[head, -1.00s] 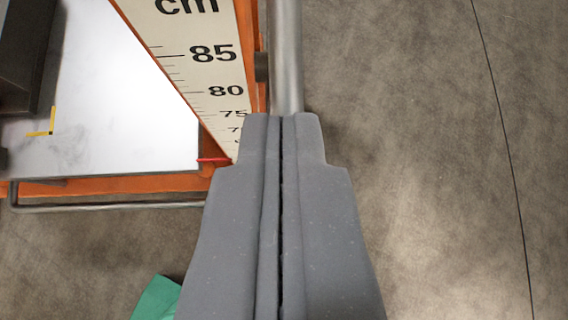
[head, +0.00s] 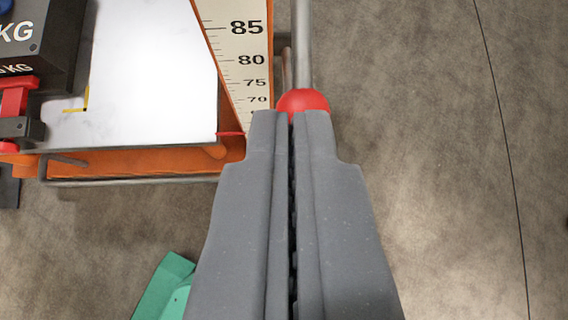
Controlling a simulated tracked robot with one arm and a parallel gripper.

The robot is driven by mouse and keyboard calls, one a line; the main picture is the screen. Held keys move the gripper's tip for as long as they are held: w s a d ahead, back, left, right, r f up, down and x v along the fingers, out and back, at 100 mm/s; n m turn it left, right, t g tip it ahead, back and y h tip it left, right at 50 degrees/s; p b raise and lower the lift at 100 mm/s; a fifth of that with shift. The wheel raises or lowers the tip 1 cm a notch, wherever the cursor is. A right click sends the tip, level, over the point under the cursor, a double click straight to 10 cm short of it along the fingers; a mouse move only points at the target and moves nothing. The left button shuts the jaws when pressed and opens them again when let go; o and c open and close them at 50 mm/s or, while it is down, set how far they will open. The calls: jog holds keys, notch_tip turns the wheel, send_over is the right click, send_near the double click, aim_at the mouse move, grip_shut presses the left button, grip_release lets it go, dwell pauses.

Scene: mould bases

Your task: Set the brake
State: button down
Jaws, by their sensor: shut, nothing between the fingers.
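A grey metal lever (head: 304,45) with a red ball knob (head: 303,101) runs down from the top of the view, beside the orange frame of a machine. My gripper (head: 291,114) is shut and empty. Its fingertips overlap the lower part of the knob in the picture and hide it; I cannot tell whether they touch it. No label on the lever shows that it is the brake.
A white scale strip in centimetres (head: 240,55) stands left of the lever. Left of it is a pale plate (head: 150,70) with a dark weight block (head: 40,50) and a red clamp (head: 15,105). A green object (head: 165,285) lies at the lower left. Bare floor (head: 430,150) is free on the right.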

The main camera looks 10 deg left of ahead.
jog(key=f+v, duration=0.1)
jog(key=v, duration=0.5)
jog(key=shift+s+d, duration=0.25)
jog(key=shift+s, duration=0.05)
jog(key=w+d+r+m+t+h, duration=0.1)
jog(key=d+r+m+h, duration=0.1)
jog(key=r, duration=0.9)
jog(key=w+d+r+m+t+h, duration=0.1)
jog(key=w+d+r+t+h, duration=0.1)
jog(key=r, duration=0.8)
jog(key=s+a+r+t, duration=0.1)
jog(key=s+a+r, duration=0.1)
jog(key=r, duration=0.6)
jog(key=s+a+r+m+t, duration=0.1)
jog(key=s+a+r, duration=0.2)
jog(key=r, duration=0.6)
jog(key=s+a+r+m+t, duration=0.1)
jog(key=s+a+r, duration=0.1)
jog(key=r, duration=0.6)
jog(key=shift+s+a+r, duration=0.2)
jog(key=shift+s+a, duration=0.1)
jog(key=shift+a, duration=0.55)
